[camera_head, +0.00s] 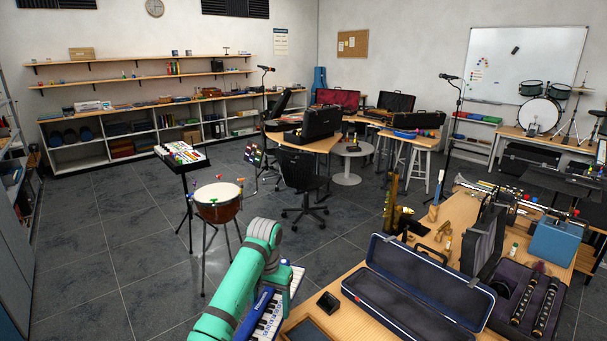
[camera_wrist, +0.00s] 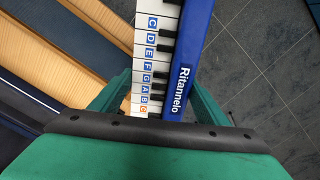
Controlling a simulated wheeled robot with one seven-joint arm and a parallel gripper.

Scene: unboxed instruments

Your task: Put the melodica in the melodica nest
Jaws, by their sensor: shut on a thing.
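The melodica (camera_head: 270,314) is blue with white and black keys. It is held left of the front table's edge, with grey floor under it in view. A long open case (camera_head: 405,305) with an empty dark blue inside lies on the table to the right. I cannot tell for sure whether it is the melodica nest.
The wooden table (camera_head: 347,317) carries a small black box (camera_head: 328,302) between the melodica and the long case. A dark case with black woodwind parts (camera_head: 535,305) lies further right. A saxophone (camera_head: 391,208) stands behind. A drum (camera_head: 219,203) on legs stands on open floor to the left.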

